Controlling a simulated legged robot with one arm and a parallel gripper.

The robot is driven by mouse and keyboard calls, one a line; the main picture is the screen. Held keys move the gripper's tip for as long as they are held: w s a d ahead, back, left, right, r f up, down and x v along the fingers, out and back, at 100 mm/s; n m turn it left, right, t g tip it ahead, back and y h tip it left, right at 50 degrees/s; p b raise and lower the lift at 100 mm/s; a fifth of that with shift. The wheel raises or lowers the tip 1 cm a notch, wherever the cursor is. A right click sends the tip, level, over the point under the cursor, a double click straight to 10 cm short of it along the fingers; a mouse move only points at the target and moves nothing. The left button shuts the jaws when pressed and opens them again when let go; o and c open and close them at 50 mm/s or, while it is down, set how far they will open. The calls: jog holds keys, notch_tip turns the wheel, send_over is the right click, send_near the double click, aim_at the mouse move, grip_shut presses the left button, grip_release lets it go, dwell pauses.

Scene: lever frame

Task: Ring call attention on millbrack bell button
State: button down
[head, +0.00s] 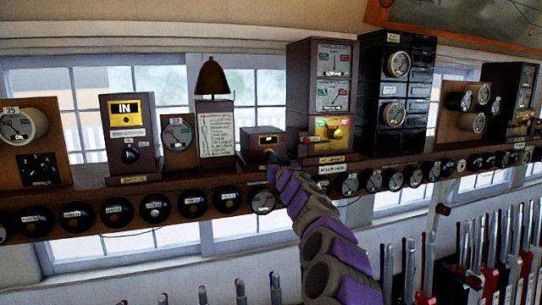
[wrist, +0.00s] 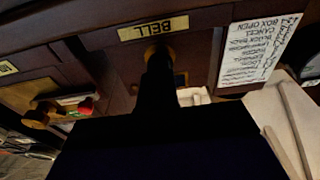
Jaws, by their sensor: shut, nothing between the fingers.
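A small dark wooden box (head: 247,143) with a yellow label stands on the shelf in the head view. In the wrist view, upside down, its label (wrist: 153,28) reads BELL. A brass button (wrist: 150,53) shows just below that label, mostly hidden by my fingers. My gripper (head: 272,160) is at the front of this box. Its dark fingers (wrist: 158,65) are shut, empty and overlap the button in the wrist view. I cannot tell if they touch it. I cannot make out Millbrack on any label.
A brass bell (head: 211,78) stands left of the box above a written card (head: 216,135). A tall instrument cabinet (head: 307,80) stands close on the right. Round dials line the shelf front (head: 100,193). Several levers (head: 470,260) rise at lower right.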

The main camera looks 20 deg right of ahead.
jog(key=shift+s+b, duration=0.7)
jog(key=shift+b, duration=0.1)
jog(key=s+b, duration=0.4)
jog(key=s, duration=0.1)
dwell(0.4)
